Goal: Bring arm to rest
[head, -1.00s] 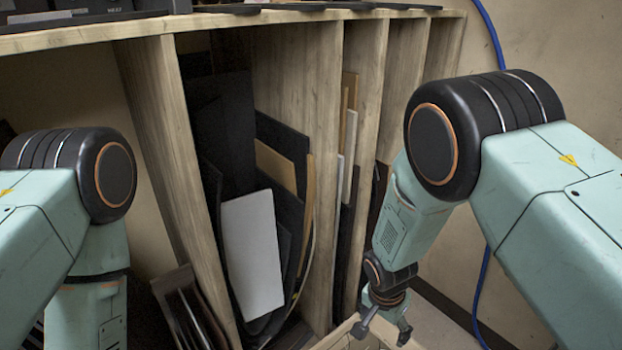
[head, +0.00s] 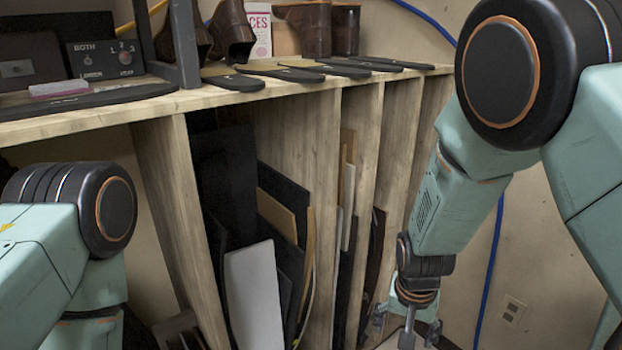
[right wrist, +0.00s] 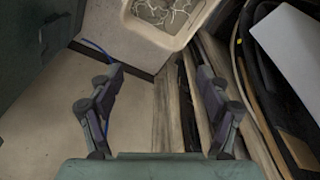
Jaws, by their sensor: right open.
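My right arm reaches down in front of the shelf's right end, and its gripper (head: 407,333) is at the lower edge of the head view. In the right wrist view the right gripper (right wrist: 159,73) has its two fingers spread apart, with nothing between them. It points down over the floor and the feet of the upright dividers. My left arm is at the left edge of the head view, bent downward.
A wooden bench top (head: 300,84) carries several dark soles and brown boots. Below, dividers (head: 180,220) separate upright sheets, including a pale grey one (head: 254,297). A cream bin (right wrist: 157,31) with white scraps stands near the right gripper. A blue cable (head: 490,265) runs down the wall.

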